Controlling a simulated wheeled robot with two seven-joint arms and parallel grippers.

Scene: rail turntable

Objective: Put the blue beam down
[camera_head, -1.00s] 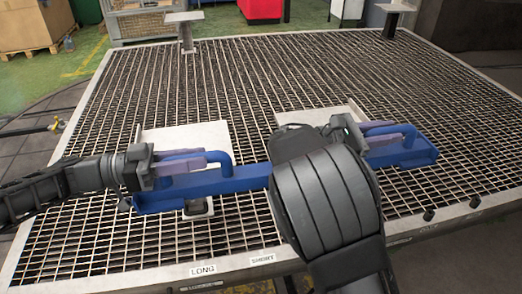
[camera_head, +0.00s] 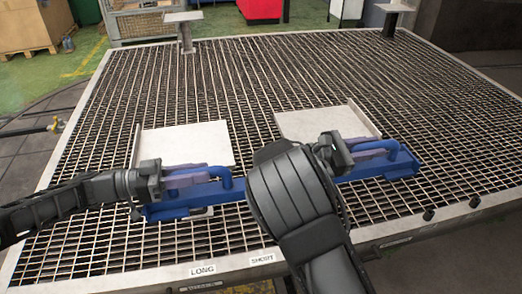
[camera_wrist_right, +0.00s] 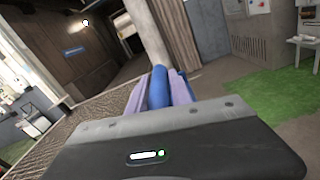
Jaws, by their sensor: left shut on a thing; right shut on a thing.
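The blue beam (camera_head: 240,192) lies crosswise over the near part of the grating table, its right end farther back in the head view. It has a raised handle near each end. My left gripper (camera_head: 190,176) is shut on the left handle. My right gripper (camera_head: 368,150) is shut on the right handle; its fingers also show around the blue handle (camera_wrist_right: 158,88) in the right wrist view. My right arm hides the middle of the beam. I cannot tell whether the beam's underside touches the grating.
Two pale plates lie behind the beam, one left (camera_head: 185,143) and one right (camera_head: 325,122). LONG (camera_head: 202,269) and SHORT (camera_head: 262,259) labels are on the table's front edge. Two posts (camera_head: 186,30) stand at the back. The grating (camera_head: 270,75) behind the plates is clear.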

